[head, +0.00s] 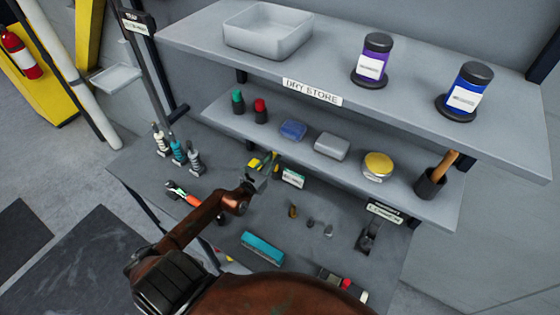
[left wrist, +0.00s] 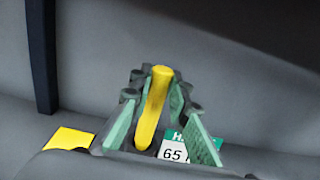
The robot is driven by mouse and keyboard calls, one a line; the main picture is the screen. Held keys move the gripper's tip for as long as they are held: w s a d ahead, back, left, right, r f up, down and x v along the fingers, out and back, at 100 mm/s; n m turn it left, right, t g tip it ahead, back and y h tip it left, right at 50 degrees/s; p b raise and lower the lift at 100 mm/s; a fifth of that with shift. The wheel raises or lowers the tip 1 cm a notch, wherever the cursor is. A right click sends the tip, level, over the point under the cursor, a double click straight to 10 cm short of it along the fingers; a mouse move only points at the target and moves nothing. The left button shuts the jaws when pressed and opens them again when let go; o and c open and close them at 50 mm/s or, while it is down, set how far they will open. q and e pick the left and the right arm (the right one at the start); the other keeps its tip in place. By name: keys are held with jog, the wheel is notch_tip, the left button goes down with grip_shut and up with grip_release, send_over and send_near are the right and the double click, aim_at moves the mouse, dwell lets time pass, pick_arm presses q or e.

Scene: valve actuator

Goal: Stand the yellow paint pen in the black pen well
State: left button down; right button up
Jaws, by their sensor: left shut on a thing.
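The yellow paint pen (left wrist: 152,110) stands between the green-padded fingers of my left gripper (left wrist: 160,112) in the left wrist view, slightly tilted. The gripper is shut on it. In the head view my left gripper (head: 261,172) is over the back of the bench, below the lower shelf and beside a small white and green label card. Yellow shows around its fingers there, but pen and other yellow cannot be told apart. My right gripper is out of view.
The lower shelf (head: 232,122) overhangs the back of the bench, with a black cup (head: 430,184) at its right end. A teal box (head: 262,247) lies in front of the gripper. Several small items stand mid-bench.

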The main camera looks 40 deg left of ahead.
aim_at(275, 170)
pick_arm(q)
jog(key=f, duration=0.3)
jog(key=shift+w+f+b, duration=0.15)
jog(key=shift+w+b, duration=0.2)
jog(key=shift+b, duration=0.05)
jog(key=shift+s, duration=0.25)
jog(key=shift+w+f, duration=0.15)
jog(key=c, duration=2.3)
grip_release()
jog(key=o, duration=0.5)
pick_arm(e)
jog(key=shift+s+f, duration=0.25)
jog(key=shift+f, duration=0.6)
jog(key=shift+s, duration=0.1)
pick_arm(q)
jog(key=shift+r, duration=0.2)
jog(key=s, duration=0.4)
jog(key=s+b, duration=0.1)
jog(key=s, duration=0.3)
jog(key=s+d, duration=0.1)
jog(key=s, duration=0.3)
jog(key=shift+s+d+b, duration=0.1)
jog(key=shift+b, duration=0.3)
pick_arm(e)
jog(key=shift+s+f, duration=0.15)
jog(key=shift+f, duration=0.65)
